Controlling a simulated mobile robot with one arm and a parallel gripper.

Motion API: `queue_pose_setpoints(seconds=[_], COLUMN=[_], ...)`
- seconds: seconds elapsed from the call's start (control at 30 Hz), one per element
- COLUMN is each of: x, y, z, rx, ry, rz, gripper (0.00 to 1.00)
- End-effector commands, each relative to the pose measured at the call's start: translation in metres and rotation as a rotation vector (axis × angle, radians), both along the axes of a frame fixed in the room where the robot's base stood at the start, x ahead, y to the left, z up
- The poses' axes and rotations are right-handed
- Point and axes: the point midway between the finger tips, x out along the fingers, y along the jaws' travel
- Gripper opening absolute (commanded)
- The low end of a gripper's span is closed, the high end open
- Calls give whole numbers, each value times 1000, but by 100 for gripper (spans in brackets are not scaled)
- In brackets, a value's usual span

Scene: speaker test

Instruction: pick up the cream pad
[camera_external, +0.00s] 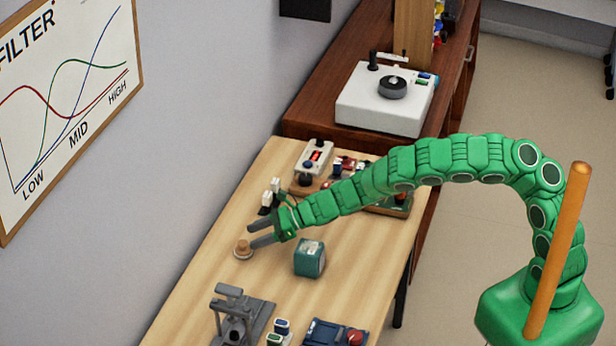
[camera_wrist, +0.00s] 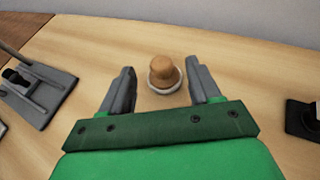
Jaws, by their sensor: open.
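A small round cream pad (camera_external: 243,256) lies on the light wooden table near the wall side, with a tan rounded knob (camera_external: 243,245) on top of it. In the wrist view the pad (camera_wrist: 165,91) shows as a pale ring around the base of the tan knob (camera_wrist: 164,69). My gripper (camera_external: 254,235) reaches in from the right with its two grey fingers apart and nothing held. In the wrist view the knob and pad appear between the two fingers, nearer the right one. I cannot tell whether a finger touches them.
A teal block (camera_external: 309,258) stands to the right of the pad. A grey stand (camera_external: 240,315) and a dark blue box (camera_external: 334,334) are at the near end. A small white device (camera_external: 313,160) and other parts are at the far end. Bare wood surrounds the pad.

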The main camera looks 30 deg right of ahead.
Motion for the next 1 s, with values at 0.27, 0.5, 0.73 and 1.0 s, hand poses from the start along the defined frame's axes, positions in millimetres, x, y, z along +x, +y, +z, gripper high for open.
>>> queue_pose_setpoints(seconds=[0.27, 0.5, 0.73, 1.0], x=[-1, 4, 7, 12], y=[0, 15, 29, 41], z=[-12, -16, -22, -28], rx=[0, 1, 3, 0], ry=[3, 4, 4, 2], rz=[0, -1, 2, -1], gripper=[62, 62, 62, 62])
